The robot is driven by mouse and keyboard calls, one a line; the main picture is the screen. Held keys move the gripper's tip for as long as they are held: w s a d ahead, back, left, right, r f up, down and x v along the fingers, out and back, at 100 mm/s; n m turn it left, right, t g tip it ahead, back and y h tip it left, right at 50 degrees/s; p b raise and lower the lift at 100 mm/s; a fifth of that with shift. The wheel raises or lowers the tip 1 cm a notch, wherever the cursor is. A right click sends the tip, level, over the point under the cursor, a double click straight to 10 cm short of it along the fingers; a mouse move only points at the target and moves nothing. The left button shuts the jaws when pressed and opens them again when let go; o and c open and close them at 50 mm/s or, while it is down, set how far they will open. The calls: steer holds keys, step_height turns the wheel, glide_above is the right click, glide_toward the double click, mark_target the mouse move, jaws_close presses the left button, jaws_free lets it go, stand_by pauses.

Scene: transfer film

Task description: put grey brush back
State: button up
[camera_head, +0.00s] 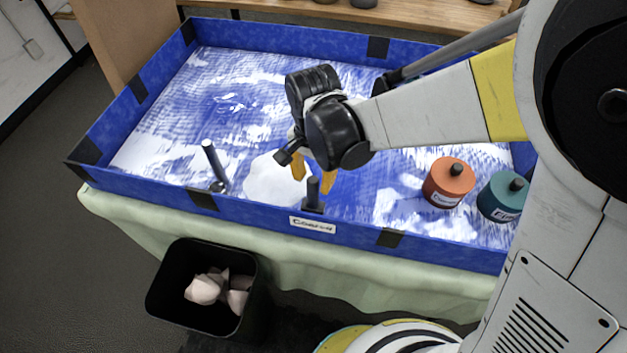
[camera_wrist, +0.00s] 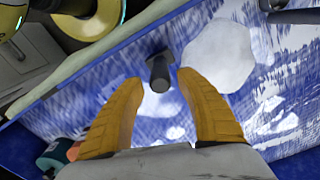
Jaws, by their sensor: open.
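My gripper (camera_head: 313,177) has yellow fingers pointing down over the near side of the blue tray; they also show in the wrist view (camera_wrist: 160,80). The fingers are apart. A short dark grey upright handle (camera_head: 313,190) stands at the near wall, by the label, on a dark base. In the wrist view this handle (camera_wrist: 159,72) lies between and just beyond the fingertips; contact cannot be told. A second dark handle (camera_head: 212,163) leans at the near left, with a rounded lower end. Which of the two is the grey brush is unclear.
The blue tray (camera_head: 125,182) has a wet blue and white floor. A white round patch (camera_head: 270,180) lies left of my gripper. An orange jar (camera_head: 449,188) and a teal jar (camera_head: 497,203) stand at right. A black bin (camera_head: 172,291) with crumpled pieces stands in front.

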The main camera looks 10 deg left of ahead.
step_height(320, 180, up, 5)
steer(key=shift+d+r+p, duration=0.1)
steer(key=shift+r+p, duration=0.1)
steer(key=shift+p, duration=0.45)
steer(key=s+d+r+n+t, duration=0.1)
steer(key=d+r, duration=0.3)
steer(key=d, duration=0.4)
steer(key=s+d+r+n+t, duration=0.2)
steer(key=d+r+t, duration=0.1)
steer(key=d, duration=0.6)
steer(key=s+d+r+n+t, duration=0.1)
steer(key=s+d+r+t, duration=0.1)
steer(key=d, duration=0.6)
step_height(320, 180, up, 3)
steer(key=shift+s+d+f+t, duration=0.15)
steer(key=shift+s+d+t, duration=0.1)
steer(key=shift+t, duration=0.35)
